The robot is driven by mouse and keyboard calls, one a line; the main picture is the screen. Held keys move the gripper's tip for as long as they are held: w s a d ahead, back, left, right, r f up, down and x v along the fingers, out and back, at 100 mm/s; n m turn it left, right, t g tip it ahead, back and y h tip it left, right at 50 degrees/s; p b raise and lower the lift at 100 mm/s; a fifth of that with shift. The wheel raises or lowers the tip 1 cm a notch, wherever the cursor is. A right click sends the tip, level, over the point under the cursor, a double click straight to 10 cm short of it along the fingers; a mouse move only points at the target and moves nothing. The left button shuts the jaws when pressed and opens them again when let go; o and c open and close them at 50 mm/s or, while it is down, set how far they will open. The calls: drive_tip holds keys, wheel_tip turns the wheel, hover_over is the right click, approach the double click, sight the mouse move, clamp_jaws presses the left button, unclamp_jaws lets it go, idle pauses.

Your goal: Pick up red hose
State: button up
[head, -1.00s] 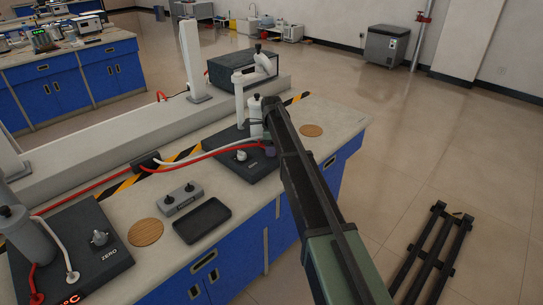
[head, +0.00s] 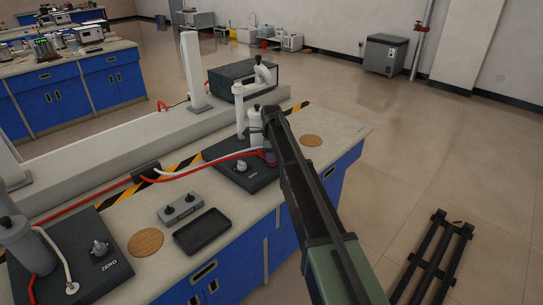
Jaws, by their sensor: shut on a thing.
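The red hose (head: 215,158) runs along the bench from the black apparatus at the left, past a small black block (head: 146,171), to the far black apparatus (head: 240,163). Its right end rises to my gripper (head: 269,153), beside the white bottle-like column. My gripper is shut on the red hose near this end. My dark arm reaches in from the lower right and hides most of the fingers, so the exact grip is hard to see.
A white hose (head: 190,171) lies close to the red one. A grey two-knob box (head: 180,208), a black tray (head: 202,232) and wooden discs (head: 145,242) sit on the bench front. A white raised ledge (head: 100,160) runs behind.

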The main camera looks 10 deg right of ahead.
wheel_tip(320, 180, up, 24)
drive_tip(key=p, duration=2.3)
drive_tip(key=shift+f, duration=0.15)
